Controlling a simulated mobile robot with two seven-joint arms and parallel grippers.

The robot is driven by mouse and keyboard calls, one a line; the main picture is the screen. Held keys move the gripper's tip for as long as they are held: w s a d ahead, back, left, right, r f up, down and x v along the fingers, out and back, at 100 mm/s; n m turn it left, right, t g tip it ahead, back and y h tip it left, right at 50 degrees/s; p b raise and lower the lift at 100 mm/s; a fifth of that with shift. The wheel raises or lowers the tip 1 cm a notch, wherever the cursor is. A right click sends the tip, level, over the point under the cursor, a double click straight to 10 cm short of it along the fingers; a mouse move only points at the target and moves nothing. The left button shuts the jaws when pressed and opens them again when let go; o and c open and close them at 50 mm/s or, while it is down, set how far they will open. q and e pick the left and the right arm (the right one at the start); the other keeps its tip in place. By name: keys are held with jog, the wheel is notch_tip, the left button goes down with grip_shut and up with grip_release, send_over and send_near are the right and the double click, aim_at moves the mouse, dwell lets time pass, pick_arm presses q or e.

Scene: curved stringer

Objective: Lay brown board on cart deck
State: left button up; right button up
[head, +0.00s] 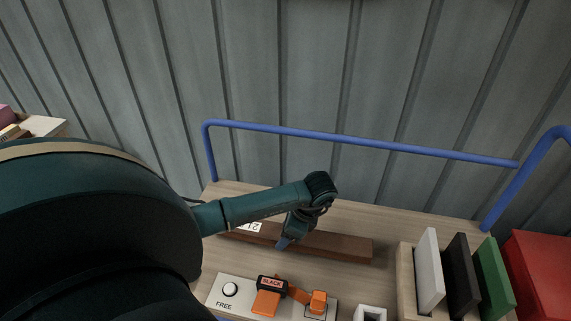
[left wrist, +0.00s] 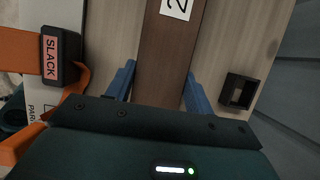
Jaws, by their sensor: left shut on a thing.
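The brown board (head: 340,246) is long and narrow, with a white number label near its left end. It lies lengthwise along the light wooden cart deck (head: 390,222); I cannot tell whether it touches the deck or is slightly above it. My left gripper (head: 286,241) reaches down over the board's middle and is shut on it. In the left wrist view the blue fingers (left wrist: 160,92) stand on both sides of the brown board (left wrist: 161,55), across its width. My right gripper is not in view.
A blue rail (head: 350,139) runs along the deck's back, before a grey ribbed wall. In front of the board are a panel with a FREE knob (head: 230,290) and an orange clamp marked SLACK (head: 271,282). A wooden rack (head: 406,275) with upright panels and a red box (head: 543,275) stand right.

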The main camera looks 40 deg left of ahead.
pick_arm(q)
notch_tip(320, 180, down, 3)
jog(key=shift+f, duration=0.1)
jog(key=o, duration=1.4)
jog(key=shift+c, duration=0.2)
jog(key=p+v, duration=0.2)
jog(key=v, duration=1)
jog(key=shift+d, duration=0.1)
jog(key=shift+s, duration=0.1)
